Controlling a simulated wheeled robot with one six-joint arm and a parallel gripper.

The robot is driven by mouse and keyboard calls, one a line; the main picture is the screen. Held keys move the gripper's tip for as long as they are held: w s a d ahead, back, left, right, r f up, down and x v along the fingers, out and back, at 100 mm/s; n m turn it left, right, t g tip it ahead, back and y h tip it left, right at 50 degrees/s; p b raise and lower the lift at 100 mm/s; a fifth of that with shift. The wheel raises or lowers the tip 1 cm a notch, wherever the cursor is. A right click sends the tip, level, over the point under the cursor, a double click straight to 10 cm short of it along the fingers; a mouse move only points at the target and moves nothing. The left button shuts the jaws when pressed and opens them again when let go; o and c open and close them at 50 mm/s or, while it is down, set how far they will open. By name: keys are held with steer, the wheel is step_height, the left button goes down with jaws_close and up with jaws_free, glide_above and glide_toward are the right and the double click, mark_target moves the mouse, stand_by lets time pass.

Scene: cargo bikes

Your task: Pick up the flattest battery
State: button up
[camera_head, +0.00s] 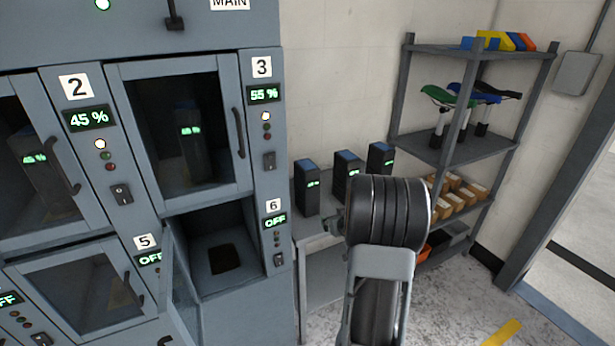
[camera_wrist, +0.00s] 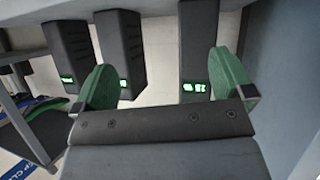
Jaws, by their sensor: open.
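Three dark batteries with blue tops and small green displays stand on a grey table (camera_head: 322,242): a left one (camera_head: 307,190), a middle one (camera_head: 347,163) and a right one (camera_head: 379,157). Their charge figures are too small to read. Three also show in the wrist view, picture upside down: one at right (camera_wrist: 199,45), one in the middle (camera_wrist: 122,50), one at left (camera_wrist: 72,50). My gripper (camera_wrist: 166,85) is open and empty, its green fingers apart, facing the batteries. In the head view my arm mostly hides it.
The charging cabinet at left holds batteries behind closed doors, bay 2 (camera_head: 88,118) at 45% and bay 3 (camera_head: 263,95) at 55%. Bay 6 (camera_head: 222,255) is open, empty and marked OFF. A shelf (camera_head: 450,150) with saddles and boxes stands right of the table.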

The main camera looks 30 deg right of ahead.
mark_target(314, 189)
steer(key=w+r+t, duration=0.1)
steer(key=w, duration=0.2)
steer(key=w+r+n+t+y, duration=0.1)
steer(key=w+r+t, duration=0.1)
steer(key=w, duration=0.2)
steer(key=w+a+r+t+y, duration=0.1)
steer(key=w, duration=0.3)
steer(key=shift+r+t+p, duration=0.15)
steer(key=shift+t+p, duration=0.15)
steer(key=shift+p, duration=0.1)
steer(key=shift+a+p+x, duration=0.2)
steer(key=shift+p+x, duration=0.3)
steer(key=shift+x, duration=2.4)
steer(key=shift+r, duration=0.15)
jaws_close()
steer(key=shift+w+r+n, duration=0.1)
steer(key=shift+r+n, duration=0.15)
steer(key=shift+n, duration=0.05)
